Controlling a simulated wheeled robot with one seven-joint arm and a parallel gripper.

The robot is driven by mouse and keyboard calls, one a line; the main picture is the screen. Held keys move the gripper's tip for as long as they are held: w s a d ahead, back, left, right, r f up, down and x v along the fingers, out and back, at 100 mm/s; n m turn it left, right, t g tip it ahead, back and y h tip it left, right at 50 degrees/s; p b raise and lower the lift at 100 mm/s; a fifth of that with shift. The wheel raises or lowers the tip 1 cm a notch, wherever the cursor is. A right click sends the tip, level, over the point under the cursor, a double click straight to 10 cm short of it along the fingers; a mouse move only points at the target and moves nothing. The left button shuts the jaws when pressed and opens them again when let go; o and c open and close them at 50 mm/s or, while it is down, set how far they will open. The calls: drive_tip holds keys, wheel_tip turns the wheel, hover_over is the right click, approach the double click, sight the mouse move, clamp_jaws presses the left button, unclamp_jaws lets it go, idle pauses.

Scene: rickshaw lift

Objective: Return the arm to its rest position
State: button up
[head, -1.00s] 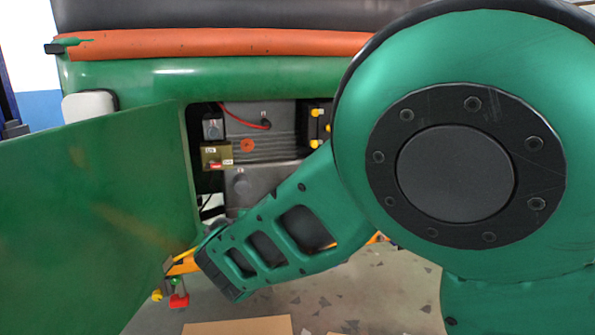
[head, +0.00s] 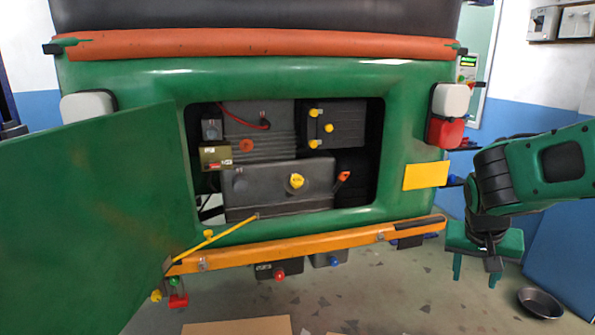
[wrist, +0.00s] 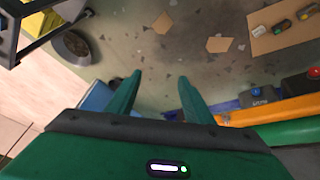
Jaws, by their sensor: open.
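My gripper (head: 475,270) is at the right of the head view, pointing down with its two green fingers apart. Nothing is between them. It hangs to the right of the rickshaw's orange bumper (head: 340,240) and above the floor. In the wrist view my open gripper (wrist: 160,82) shows its fingers over the speckled floor, with the orange bumper at the right. The arm reaches in from the right edge of the head view; most of it is out of frame.
The rickshaw's green door (head: 90,215) stands open at left, baring the compartment with batteries (head: 335,125). A metal bowl (head: 540,302) lies on the floor at right, near a blue panel (head: 570,250). Cardboard (head: 238,326) lies in front. Open floor lies between.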

drive_tip(key=s+d+g+y, duration=0.2)
drive_tip(key=s+g+y, duration=0.1)
drive_tip(key=s, duration=1.9)
drive_tip(key=shift+s+y, duration=0.2)
drive_tip(key=shift+y, duration=0.1)
drive_tip(key=shift+w+f, duration=0.15)
drive_tip(key=shift+w+f, duration=0.2)
drive_tip(key=shift+w, duration=0.3)
